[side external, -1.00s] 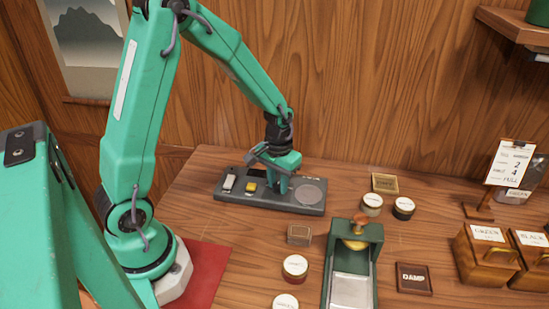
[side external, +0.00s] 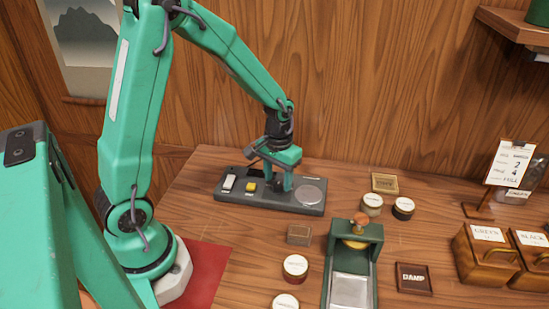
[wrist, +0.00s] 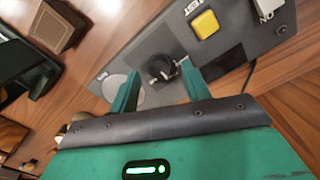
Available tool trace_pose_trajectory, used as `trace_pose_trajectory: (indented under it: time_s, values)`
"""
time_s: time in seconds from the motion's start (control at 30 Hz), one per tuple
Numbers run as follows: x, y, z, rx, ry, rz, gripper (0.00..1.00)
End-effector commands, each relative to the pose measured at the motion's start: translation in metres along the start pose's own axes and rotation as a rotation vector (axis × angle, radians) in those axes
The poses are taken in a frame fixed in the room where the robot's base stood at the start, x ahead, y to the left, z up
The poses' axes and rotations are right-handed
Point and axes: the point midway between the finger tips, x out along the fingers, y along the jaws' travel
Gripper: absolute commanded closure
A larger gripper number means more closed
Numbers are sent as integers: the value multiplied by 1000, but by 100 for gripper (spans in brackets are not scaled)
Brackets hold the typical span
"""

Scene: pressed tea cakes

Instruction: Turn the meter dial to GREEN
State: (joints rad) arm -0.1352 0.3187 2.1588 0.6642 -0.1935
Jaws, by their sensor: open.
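The meter (side external: 235,195) is a dark grey panel at the back of the table. It has a white switch (side external: 229,182), a yellow button (side external: 251,187) marked TEST and a pale round plate (side external: 309,194). In the wrist view the black dial (wrist: 163,70) stands on the panel (wrist: 140,50) between the button (wrist: 205,24) and the plate (wrist: 122,87). My gripper (wrist: 160,80) is open, its two green fingers on either side of the dial; I cannot tell whether they touch it. In the side view my gripper (side external: 280,182) hides the dial. Its setting is not readable.
A green press (side external: 350,265), several round tins (side external: 295,267), a small brown block (side external: 299,234) and a DAMP plaque (side external: 414,279) stand in front and to the right. Wooden boxes (side external: 487,255) and a card stand (side external: 508,165) are at the far right. The wall is close behind.

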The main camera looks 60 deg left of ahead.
Motion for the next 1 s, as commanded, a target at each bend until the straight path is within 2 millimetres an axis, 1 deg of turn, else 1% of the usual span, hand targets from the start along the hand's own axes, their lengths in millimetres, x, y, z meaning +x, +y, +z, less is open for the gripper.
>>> trace_pose_trajectory:
  time_s: [0.3, 0.5, 0.63, 1.0]
  values:
    - [-40, 0, 0, 0, 4, 1, 52]
    - [-58, 0, 0, 0, 2, 0, 52]
    - [-62, 0, 0, 0, 1, 0, 52]
    - [-63, 0, 1, 1, 3, 1, 52]
